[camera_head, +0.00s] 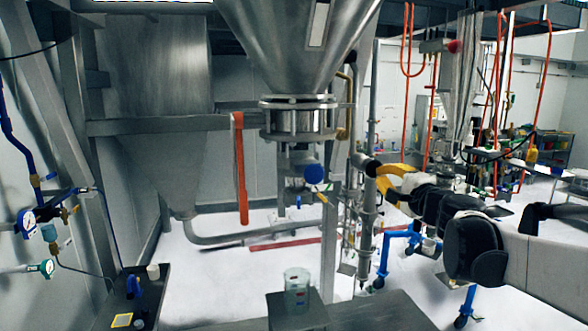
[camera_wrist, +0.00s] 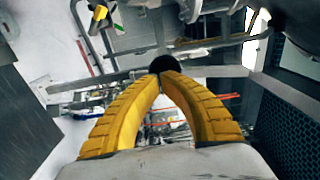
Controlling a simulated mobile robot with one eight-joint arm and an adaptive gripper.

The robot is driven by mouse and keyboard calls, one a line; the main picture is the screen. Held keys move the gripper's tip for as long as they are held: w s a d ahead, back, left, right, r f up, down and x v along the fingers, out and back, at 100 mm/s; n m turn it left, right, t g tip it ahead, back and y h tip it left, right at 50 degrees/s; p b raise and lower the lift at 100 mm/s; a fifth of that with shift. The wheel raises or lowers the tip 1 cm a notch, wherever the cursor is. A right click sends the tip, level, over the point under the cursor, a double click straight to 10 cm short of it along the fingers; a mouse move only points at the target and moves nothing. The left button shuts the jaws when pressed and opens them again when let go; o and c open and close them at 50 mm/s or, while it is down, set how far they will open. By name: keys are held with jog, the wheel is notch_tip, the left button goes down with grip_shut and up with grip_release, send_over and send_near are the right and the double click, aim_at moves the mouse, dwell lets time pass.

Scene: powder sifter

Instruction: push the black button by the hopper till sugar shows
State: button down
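The steel hopper (camera_head: 298,40) hangs at the top centre of the head view, above a valve with a round blue cap (camera_head: 315,174). My gripper (camera_head: 377,170) reaches in from the right, its yellow fingertips at a small black button (camera_head: 371,167) beside the pipework. In the wrist view, the yellow fingers (camera_wrist: 161,76) curve together at their tips, with nothing seen between them. The round black button (camera_wrist: 162,63) lies straight beyond the tips; I cannot tell whether they touch it. A clear beaker (camera_head: 297,287) stands below the hopper. I see no sugar in it.
The beaker stands on a small grey stand (camera_head: 281,310) at the bench's edge. An orange bar (camera_head: 240,170) hangs left of the valve. Gauges (camera_head: 29,222) and blue hoses are on the left wall. Vertical pipes (camera_head: 367,230) stand close to my gripper.

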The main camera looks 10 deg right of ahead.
jog(key=shift+w, duration=0.5)
